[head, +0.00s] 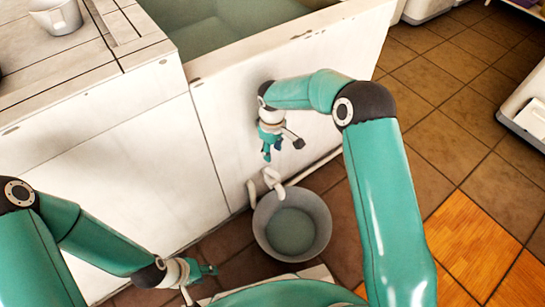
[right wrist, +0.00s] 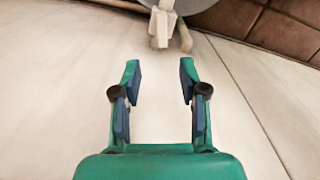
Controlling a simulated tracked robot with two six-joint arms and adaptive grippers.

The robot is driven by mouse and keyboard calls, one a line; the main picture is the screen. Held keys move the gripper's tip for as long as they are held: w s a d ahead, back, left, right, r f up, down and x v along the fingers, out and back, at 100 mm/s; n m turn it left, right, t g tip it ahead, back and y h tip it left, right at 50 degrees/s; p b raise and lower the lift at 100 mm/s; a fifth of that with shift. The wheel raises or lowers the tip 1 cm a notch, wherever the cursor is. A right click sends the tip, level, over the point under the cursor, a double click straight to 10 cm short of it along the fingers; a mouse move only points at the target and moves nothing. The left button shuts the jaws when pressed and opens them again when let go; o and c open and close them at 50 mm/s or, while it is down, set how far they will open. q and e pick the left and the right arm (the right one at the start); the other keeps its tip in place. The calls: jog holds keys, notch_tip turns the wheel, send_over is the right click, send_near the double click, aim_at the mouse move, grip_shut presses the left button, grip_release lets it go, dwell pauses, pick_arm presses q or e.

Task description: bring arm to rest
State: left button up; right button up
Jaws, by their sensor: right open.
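My right gripper (head: 271,152) hangs in front of the white front panel of the washbasin, above the grey bucket on the floor. In the right wrist view, its two fingers (right wrist: 159,78) stand apart with nothing between them, and the white panel lies behind them. My left gripper (head: 207,271) is low at the bottom of the head view, in front of the panel and left of the bucket. It is small there, and I cannot tell how its fingers stand. No object shows in it.
The grey bucket (head: 314,201) stands on the tiled floor below a white drain pipe (head: 252,192). The basin (head: 222,40) is above the panel (head: 150,165). A white pot (head: 57,20) stands on the counter at top left. Open tiled floor (head: 450,120) lies to the right.

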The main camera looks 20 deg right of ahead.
jog(key=shift+r, duration=0.35)
